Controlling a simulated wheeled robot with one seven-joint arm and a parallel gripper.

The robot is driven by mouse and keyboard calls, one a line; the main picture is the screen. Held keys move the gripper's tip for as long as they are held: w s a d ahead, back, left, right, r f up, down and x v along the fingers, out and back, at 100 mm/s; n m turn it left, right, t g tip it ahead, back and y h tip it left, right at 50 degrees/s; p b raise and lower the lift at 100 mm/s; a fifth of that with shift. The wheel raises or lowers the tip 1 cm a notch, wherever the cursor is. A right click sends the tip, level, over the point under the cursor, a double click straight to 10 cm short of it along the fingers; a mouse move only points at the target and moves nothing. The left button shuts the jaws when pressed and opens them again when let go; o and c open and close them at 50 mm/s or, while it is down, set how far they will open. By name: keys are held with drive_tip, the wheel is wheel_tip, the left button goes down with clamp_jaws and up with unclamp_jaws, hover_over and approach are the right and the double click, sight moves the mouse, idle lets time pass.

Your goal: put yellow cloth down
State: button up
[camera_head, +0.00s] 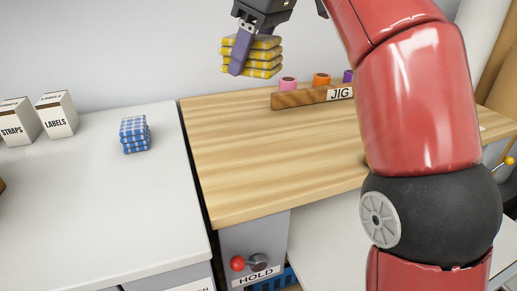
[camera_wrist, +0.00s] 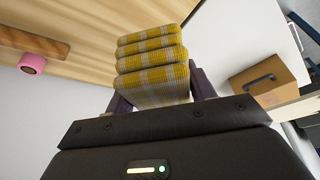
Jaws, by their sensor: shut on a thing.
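The yellow cloth (camera_head: 264,57) is a folded stack with pale checks, held in the air at the top of the head view. My gripper (camera_head: 243,52) is shut on it, with a purple finger across its near side. In the wrist view the yellow cloth (camera_wrist: 153,62) fills the space between the two dark fingers (camera_wrist: 160,95). The cloth appears above the far part of the wooden bench top (camera_head: 240,150), near the wall, and apart from the surface. Its far side is hidden.
A wooden jig rack (camera_head: 300,99) with pink, orange and purple pieces stands at the back of the bench. A folded blue checked cloth (camera_head: 135,135) lies on the white counter (camera_head: 90,210) at left, near the labels box (camera_head: 57,115) and straps box (camera_head: 19,121). The bench's left and middle are clear.

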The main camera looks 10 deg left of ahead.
sight(245, 167)
wheel_tip(245, 167, down, 20)
drive_tip(key=shift+s+r+b, duration=0.1)
drive_tip(key=shift+s+b, duration=0.05)
drive_tip(key=shift+b, duration=1)
drive_tip(key=shift+f, duration=0.2)
drive_tip(key=o, duration=0.9)
drive_tip(key=shift+r, duration=0.1)
drive_tip(key=shift+r, duration=0.25)
drive_tip(key=p+v, duration=0.2)
drive_tip(key=v, duration=1)
drive_tip(key=s+d+f+m+t+h, duration=0.1)
drive_tip(key=s+d+f+m, duration=0.3)
drive_tip(key=d+f, duration=0.3)
drive_tip(key=s+d+f+m+t+h, duration=0.2)
drive_tip(key=s+d+f+m, duration=0.3)
drive_tip(key=d+f+m, duration=0.1)
drive_tip(key=s+d+f+m+t+h, duration=0.1)
drive_tip(key=s+d+f+m, duration=0.4)
drive_tip(key=d+f, duration=0.4)
drive_tip(key=shift+f+t, duration=0.15)
drive_tip(key=shift+t, duration=0.15)
